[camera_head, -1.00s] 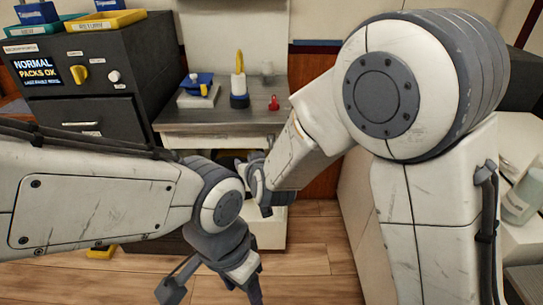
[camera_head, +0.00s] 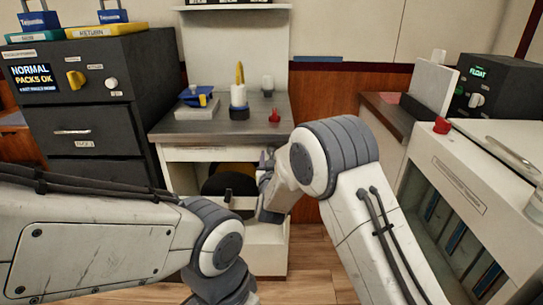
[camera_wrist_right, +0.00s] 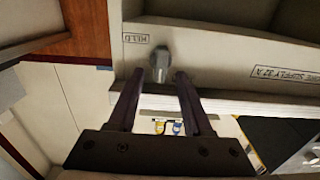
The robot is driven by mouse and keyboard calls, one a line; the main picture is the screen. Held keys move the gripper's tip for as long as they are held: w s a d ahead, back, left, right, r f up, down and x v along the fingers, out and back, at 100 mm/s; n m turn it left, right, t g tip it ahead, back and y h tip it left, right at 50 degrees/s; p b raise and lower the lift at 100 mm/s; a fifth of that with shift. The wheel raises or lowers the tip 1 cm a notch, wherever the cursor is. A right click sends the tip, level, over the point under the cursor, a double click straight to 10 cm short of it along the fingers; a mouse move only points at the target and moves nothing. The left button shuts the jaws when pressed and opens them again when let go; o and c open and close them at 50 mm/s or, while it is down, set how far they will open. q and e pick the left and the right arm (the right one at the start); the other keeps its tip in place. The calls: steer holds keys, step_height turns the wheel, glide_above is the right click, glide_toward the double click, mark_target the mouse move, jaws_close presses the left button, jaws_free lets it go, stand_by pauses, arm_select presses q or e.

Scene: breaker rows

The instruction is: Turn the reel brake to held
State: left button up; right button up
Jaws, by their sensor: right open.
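The reel brake, a small grey knob (camera_wrist_right: 160,62), sits on a pale panel in the right wrist view. A HELD label (camera_wrist_right: 136,38) is to its upper left. The knob's grip runs roughly up and down the picture; I cannot tell which end points. My right gripper (camera_wrist_right: 157,84) is open, its two dark fingers on either side of the line to the knob. Contact cannot be told. In the head view my right gripper (camera_head: 265,180) is at the front of the bench, beside a dark and yellow reel (camera_head: 232,182). My left gripper's fingers are below the picture.
The bench top (camera_head: 210,125) holds a blue and yellow item (camera_head: 198,97), a yellow-tipped white bottle (camera_head: 239,95) and a small red item (camera_head: 274,116). A dark cabinet (camera_head: 110,110) stands left. A pale cabinet (camera_head: 440,175) and a FLOAT box (camera_head: 500,85) stand right.

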steer(key=shift+w, duration=0.95)
steer(key=shift+c, duration=0.3)
jaws_close()
